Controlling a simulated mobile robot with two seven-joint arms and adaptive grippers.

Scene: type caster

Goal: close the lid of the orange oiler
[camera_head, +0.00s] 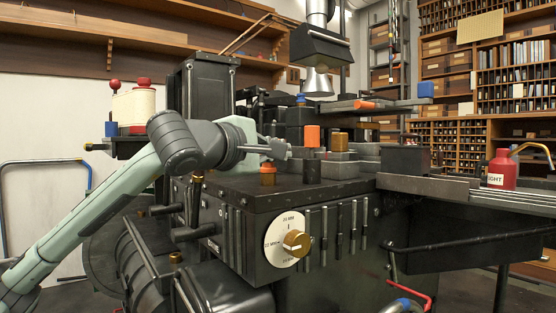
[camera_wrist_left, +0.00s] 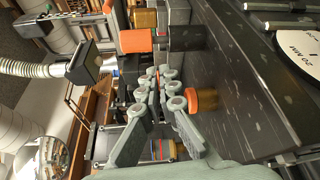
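A small piece with an orange top and a brass-coloured base (camera_head: 267,175) stands on the dark machine top. It shows beside the fingers in the left wrist view (camera_wrist_left: 205,100). Behind it to the right, an orange block (camera_head: 312,136) sits on a black cylinder (camera_head: 312,171); this orange block also shows in the left wrist view (camera_wrist_left: 137,40). I cannot tell for certain which is the oiler, nor see its lid's state. My left gripper (camera_head: 281,148) is just above the small orange piece. Its fingers are slightly apart, with nothing visible between them. My right gripper is not in view.
A brass cylinder (camera_head: 340,141) stands on grey parts right of the orange block. A dial with a brass knob (camera_head: 296,242) is on the machine's front. A red can (camera_head: 502,172) stands at the right. The machine top's front edge (camera_head: 320,193) is clear.

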